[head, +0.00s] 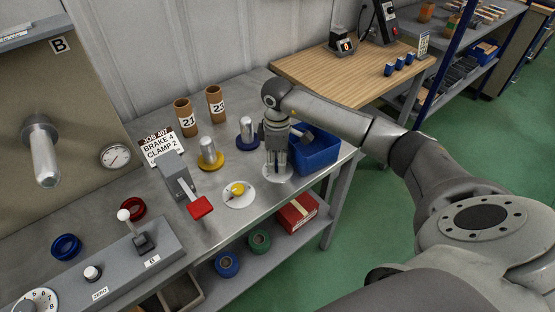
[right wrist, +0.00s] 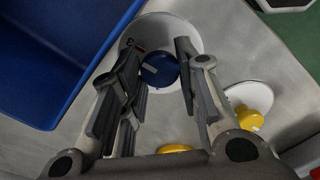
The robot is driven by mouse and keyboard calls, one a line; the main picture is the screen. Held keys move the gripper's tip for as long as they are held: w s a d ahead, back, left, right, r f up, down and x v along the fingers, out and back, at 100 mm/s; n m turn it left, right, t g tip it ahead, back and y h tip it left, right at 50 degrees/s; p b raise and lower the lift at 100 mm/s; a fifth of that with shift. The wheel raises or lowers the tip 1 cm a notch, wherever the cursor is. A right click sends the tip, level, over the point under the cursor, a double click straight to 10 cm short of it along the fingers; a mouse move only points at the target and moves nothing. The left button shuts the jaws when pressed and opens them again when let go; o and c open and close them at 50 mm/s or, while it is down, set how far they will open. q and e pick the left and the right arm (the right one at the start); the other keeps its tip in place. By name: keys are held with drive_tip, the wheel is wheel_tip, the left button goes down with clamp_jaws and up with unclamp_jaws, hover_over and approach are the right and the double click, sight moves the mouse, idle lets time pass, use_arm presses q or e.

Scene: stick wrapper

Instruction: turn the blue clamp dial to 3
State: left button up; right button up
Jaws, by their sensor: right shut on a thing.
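The blue clamp dial's knob (right wrist: 160,70) sits on a round white plate (right wrist: 188,35) on the metal bench. A pale pointer mark shows on the knob, but I cannot read which number it faces. In the head view the white plate (head: 278,175) shows under my right gripper (head: 276,168), which points down and hides the knob. In the right wrist view the fingers of my right gripper (right wrist: 163,72) stand on either side of the knob, shut on it. My left gripper is out of view.
A blue bin (head: 318,150) stands close beside my right gripper. A yellow dial (head: 238,190) and a red-handled lever (head: 200,207) are to the left. Yellow (head: 210,155) and blue (head: 247,135) posts stand behind. A sign (head: 160,146) reads JOB 407, BRAKE 4, CLAMP 2.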

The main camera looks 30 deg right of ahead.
drive_tip(key=o, duration=0.8)
drive_tip(key=shift+c, duration=0.2)
wheel_tip(320, 180, up, 12)
